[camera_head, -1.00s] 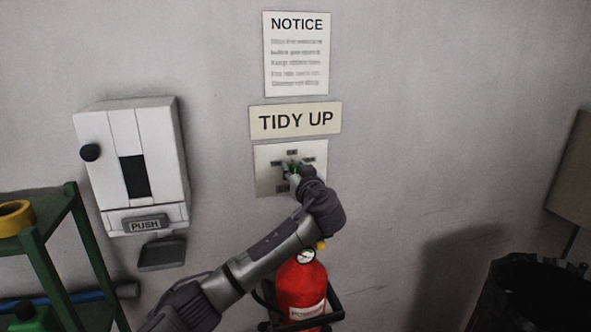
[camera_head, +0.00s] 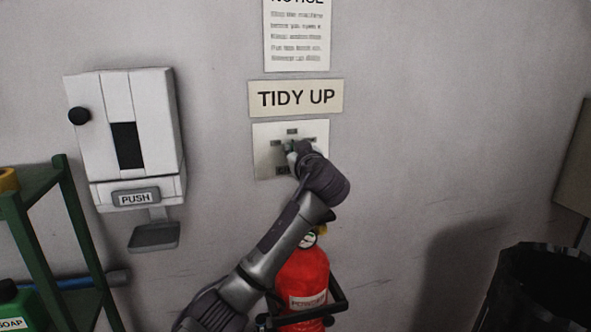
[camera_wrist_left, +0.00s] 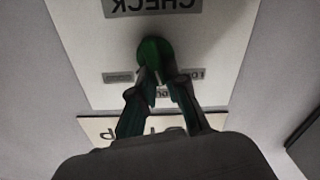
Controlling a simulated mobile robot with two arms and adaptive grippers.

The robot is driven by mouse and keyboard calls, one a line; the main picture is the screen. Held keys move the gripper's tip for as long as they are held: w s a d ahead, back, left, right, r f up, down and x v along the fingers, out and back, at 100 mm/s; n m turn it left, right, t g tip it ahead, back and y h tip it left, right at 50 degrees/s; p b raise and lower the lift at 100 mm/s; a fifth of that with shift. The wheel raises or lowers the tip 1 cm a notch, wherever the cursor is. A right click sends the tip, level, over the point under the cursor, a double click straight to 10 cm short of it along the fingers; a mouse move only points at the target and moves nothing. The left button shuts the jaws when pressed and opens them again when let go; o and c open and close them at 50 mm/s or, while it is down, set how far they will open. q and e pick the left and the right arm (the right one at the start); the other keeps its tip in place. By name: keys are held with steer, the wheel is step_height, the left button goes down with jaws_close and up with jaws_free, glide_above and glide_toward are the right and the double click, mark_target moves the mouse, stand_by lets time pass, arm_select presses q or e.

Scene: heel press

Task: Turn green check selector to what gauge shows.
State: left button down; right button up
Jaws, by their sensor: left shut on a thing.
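The green check selector (camera_wrist_left: 153,56) is a round knob on a pale wall plate (camera_head: 262,150). In the left wrist view the plate's label reads CHECK upside down. Small dark position labels surround the knob, too small to read fully. My left gripper (camera_head: 294,152) is at the plate; in the left wrist view its fingers (camera_wrist_left: 160,82) are closed on the knob. In the head view the gripper hides most of the knob. The gauge (camera_head: 309,239) sits atop the red fire extinguisher (camera_head: 303,278); my arm partly covers it and its reading cannot be made out. My right gripper is not in view.
A TIDY UP sign (camera_head: 296,98) and a notice (camera_head: 297,36) are above the plate. A black bin (camera_head: 545,290) stands at lower right. The wall right of the plate is clear.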

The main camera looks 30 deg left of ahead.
arm_select(q)
steer(key=shift+s+a+f+n+b, duration=0.1)
steer(key=shift+n+b, duration=1.1)
steer(key=shift+b, duration=0.45)
steer(key=shift+s+a+f+n+b, duration=0.1)
steer(key=shift+s+f+n+b, duration=0.05)
steer(key=shift+n+b, duration=1.3)
steer(key=shift+s+a+f+n+b, duration=0.1)
steer(key=shift+n+b, duration=0.85)
steer(key=shift+b, duration=0.95)
steer(key=c, duration=1.2)
jaws_free()
steer(key=v, duration=1.2)
steer(key=shift+s, duration=0.1)
